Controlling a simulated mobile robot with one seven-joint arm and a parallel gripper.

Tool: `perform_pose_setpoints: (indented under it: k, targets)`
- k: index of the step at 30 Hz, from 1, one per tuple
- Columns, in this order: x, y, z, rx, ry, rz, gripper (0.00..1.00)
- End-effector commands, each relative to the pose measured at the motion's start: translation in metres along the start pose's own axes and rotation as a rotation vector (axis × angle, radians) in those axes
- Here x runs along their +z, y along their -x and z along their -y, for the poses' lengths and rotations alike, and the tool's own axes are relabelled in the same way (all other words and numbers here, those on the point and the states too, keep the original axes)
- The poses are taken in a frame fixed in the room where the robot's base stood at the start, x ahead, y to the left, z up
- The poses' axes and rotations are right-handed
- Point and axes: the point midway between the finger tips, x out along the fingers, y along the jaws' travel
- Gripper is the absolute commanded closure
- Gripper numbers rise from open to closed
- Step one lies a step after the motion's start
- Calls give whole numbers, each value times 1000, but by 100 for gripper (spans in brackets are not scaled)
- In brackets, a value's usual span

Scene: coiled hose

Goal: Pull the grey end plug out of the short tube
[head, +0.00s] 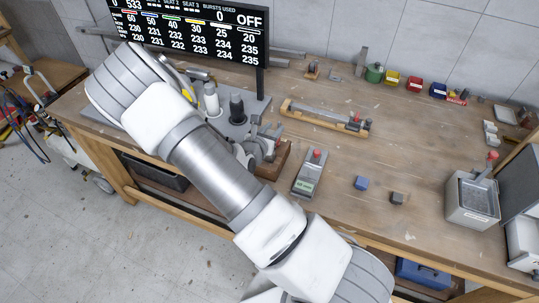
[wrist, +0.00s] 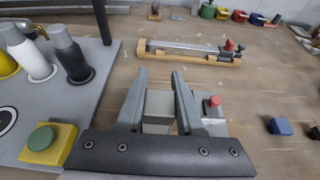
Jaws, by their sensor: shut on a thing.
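My gripper (head: 267,129) is over a brown wooden block (head: 278,161) near the bench's front edge. In the wrist view my gripper (wrist: 160,73) has a grey, blocky piece, which I take for the grey end plug (wrist: 158,104), between its two fingers. The short tube cannot be made out with certainty; my gripper and arm hide much of that spot. I cannot tell whether the plug is seated or free.
A wooden cradle with a long clear tube (head: 322,118) lies behind the gripper. A grey device with a red knob (head: 309,174) stands to its right. Bottles (head: 237,108) stand on a grey plate at left. Blue (head: 361,183) and dark (head: 397,198) blocks lie right; bench between is mostly clear.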

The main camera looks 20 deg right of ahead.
Motion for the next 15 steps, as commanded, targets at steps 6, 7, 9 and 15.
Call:
perform_pose_setpoints:
  k: [6, 7, 9, 15]
  targets:
    - [6, 2, 0, 0, -1, 1, 100]
    - [7, 2, 0, 0, -1, 1, 100]
    - [10, 3, 0, 0, -1, 1, 100]
    - [17, 6, 0, 0, -1, 1, 100]
